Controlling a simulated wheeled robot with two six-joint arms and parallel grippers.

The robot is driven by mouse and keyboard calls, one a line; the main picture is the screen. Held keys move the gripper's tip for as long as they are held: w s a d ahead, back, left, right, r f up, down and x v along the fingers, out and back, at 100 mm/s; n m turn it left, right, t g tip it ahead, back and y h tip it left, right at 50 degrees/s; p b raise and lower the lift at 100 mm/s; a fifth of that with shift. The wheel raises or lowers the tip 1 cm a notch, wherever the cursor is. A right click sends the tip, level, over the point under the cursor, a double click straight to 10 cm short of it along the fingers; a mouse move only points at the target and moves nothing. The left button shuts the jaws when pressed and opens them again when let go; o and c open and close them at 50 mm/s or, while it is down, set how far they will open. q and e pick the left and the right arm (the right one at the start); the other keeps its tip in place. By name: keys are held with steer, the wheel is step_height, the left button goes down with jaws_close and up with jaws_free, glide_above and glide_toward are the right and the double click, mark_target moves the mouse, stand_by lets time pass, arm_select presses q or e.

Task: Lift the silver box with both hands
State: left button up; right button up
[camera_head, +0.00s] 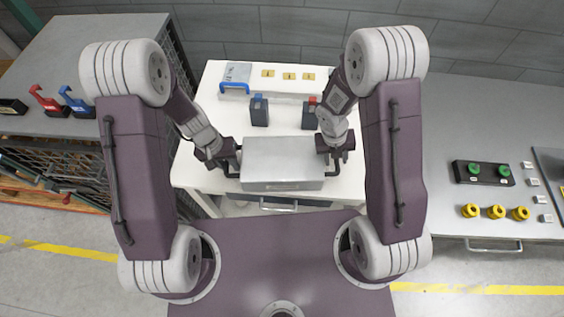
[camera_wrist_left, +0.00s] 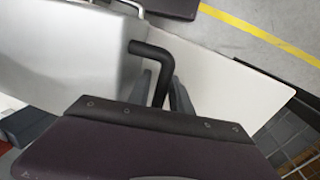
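The silver box (camera_head: 283,160) sits level at the front of the white table, with a black handle on each side. In the left wrist view its grey top (camera_wrist_left: 70,50) fills the upper left. My left gripper (camera_head: 230,160) is at the left handle (camera_head: 230,174). In the left wrist view my left fingers (camera_wrist_left: 162,88) stand on either side of this black bent handle (camera_wrist_left: 150,49); whether they press on it is unclear. My right gripper (camera_head: 334,158) is at the right handle (camera_head: 333,175); its fingers are too small and covered to judge.
Behind the box stand two dark blocks (camera_head: 259,112), one with a red top (camera_head: 309,113), and a blue-handled grey box (camera_head: 236,76). The white table (camera_head: 190,172) has little bare room beside the box. A grey bench (camera_head: 440,130) stands at right.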

arm_select(q)
steer(key=shift+d+f, duration=0.15)
steer(key=shift+f, duration=0.6)
arm_select(e)
steer(key=shift+d+f, duration=0.15)
steer(key=shift+f, duration=0.55)
arm_select(q)
jaws_close()
arm_select(e)
steer(key=c, duration=0.7)
jaws_close()
arm_select(q)
steer(key=shift+r, duration=0.1)
